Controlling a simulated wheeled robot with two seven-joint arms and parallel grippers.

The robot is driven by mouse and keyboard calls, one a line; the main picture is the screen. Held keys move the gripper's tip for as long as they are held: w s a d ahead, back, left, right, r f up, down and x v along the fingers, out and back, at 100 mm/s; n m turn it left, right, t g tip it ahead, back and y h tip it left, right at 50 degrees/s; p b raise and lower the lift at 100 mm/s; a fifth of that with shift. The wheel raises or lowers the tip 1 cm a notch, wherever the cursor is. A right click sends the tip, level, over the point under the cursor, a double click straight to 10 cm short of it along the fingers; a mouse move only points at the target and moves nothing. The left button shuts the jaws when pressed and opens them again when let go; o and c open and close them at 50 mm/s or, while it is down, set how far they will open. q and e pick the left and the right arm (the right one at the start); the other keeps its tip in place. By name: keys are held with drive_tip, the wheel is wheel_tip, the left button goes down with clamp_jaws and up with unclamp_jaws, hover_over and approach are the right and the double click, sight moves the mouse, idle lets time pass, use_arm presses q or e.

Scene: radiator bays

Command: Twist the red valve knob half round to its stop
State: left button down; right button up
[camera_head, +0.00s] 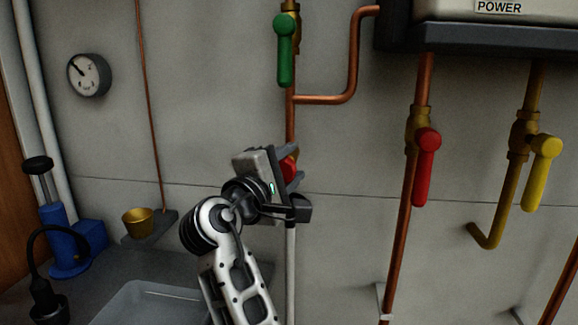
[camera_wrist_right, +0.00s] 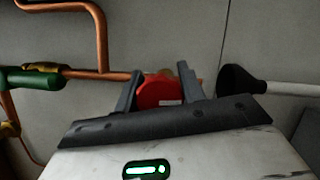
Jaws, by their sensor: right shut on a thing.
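The red valve knob (camera_head: 289,168) is on the vertical copper pipe below the green lever, mostly hidden behind my right gripper in the head view. In the right wrist view the red knob (camera_wrist_right: 160,94) sits between the two dark fingers, with a small pale label on its face and a bit of brass behind it. My right gripper (camera_head: 292,170) is shut on the knob, one finger on each side, and it also shows in the right wrist view (camera_wrist_right: 159,88). My left gripper is in neither view.
A green lever (camera_head: 285,50) is above the knob. A red lever (camera_head: 427,168) and a yellow lever (camera_head: 543,172) hang at right under the power box (camera_head: 480,38). A gauge (camera_head: 89,75), brass cup (camera_head: 138,222), blue pump (camera_head: 62,238) and pale tray (camera_head: 150,303) are at left.

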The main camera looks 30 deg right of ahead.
drive_tip(key=shift+m, duration=0.5)
drive_tip(key=o, duration=1)
drive_tip(key=shift+c, duration=0.2)
drive_tip(key=r+b+v, duration=0.1)
drive_tip(key=b+v, duration=0.1)
drive_tip(key=v, duration=1.4)
drive_tip(key=shift+f, duration=0.2)
